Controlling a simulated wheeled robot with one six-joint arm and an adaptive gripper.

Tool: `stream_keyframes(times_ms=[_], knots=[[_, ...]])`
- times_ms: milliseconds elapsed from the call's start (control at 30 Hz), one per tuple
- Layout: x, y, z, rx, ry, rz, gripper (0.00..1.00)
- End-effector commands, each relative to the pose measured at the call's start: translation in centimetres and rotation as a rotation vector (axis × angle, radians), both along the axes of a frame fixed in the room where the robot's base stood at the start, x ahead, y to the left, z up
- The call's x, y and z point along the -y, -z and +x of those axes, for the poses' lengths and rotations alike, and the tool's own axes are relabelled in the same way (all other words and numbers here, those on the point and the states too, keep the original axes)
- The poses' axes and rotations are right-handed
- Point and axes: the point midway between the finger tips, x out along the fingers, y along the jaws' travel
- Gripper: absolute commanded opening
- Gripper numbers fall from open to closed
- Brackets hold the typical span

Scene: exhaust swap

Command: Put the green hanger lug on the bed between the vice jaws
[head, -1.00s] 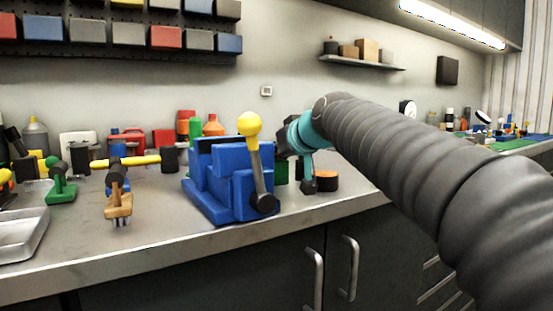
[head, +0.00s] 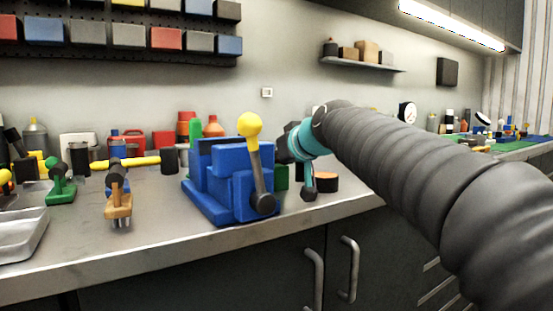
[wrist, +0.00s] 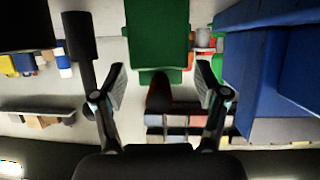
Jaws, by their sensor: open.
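The blue vice (head: 228,185), with a yellow-knobbed lever, stands on the bench in the head view. A green block (head: 282,177), which looks like the hanger lug, shows partly behind the vice's right side. In the wrist view a large green block (wrist: 158,35) is ahead of my gripper (wrist: 160,90), roughly centred between the fingers and apart from them. A dark rounded piece (wrist: 158,92) shows below it. My gripper (head: 308,188) is open and empty, just right of the vice. The blue vice (wrist: 275,60) fills the wrist view's right side. The bed between the jaws is hidden.
A low black and orange round item (head: 325,182) stands right of my gripper. Left of the vice are a yellow bar (head: 140,161), a green stand (head: 60,190), a tan stand (head: 118,208) and a metal tray (head: 22,235). Bottles stand behind the vice. The bench front is clear.

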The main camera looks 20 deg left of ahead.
Motion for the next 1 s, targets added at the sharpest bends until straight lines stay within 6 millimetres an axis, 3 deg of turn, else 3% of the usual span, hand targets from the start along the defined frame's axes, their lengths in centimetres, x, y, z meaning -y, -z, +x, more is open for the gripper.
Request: stream_keyframes(times_ms=[167, 600, 1000], knots=[[1.4, -0.8, -1.3, 0.003, 0.002, 0.002, 0.73], [6.9, -4.1, -7.3, 0.002, 0.001, 0.001, 0.73], [8.9, -5.2, -9.3, -0.001, 0.000, -0.001, 0.73]])
